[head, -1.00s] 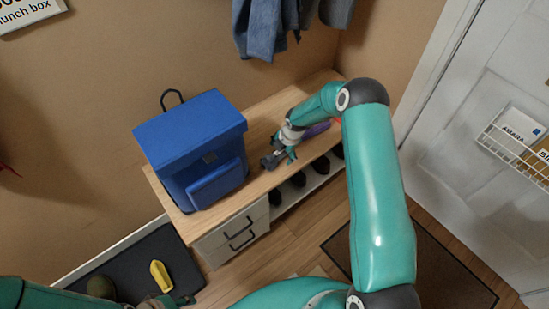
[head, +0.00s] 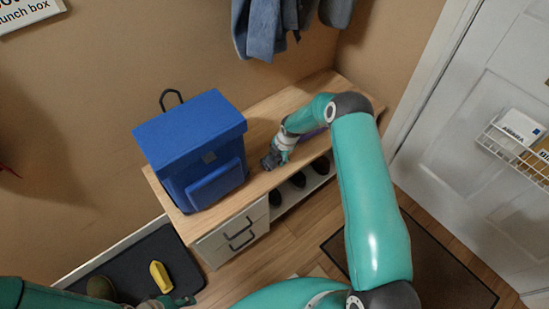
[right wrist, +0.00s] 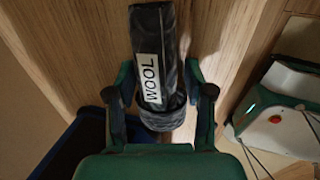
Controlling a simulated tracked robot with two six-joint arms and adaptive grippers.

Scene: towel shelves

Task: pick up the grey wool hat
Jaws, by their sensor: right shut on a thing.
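The grey wool hat (right wrist: 151,70) is a dark grey roll with a white label reading WOOL. In the right wrist view it lies between the two fingers of my right gripper (right wrist: 159,92), which is shut on it. In the head view my right gripper (head: 277,154) is low over the wooden bench, with the dark hat (head: 269,161) at its tips. I cannot tell whether the hat still touches the bench. My left gripper (head: 176,301) shows only partly at the bottom left, and its fingers are unclear.
A blue lunch bag (head: 199,150) stands on the bench (head: 262,128), left of my right gripper. A purple thing (head: 311,136) lies behind my right arm. Dark shoes (head: 298,179) sit below. A yellow thing (head: 160,276) lies on the dark mat. Clothes (head: 264,30) hang above.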

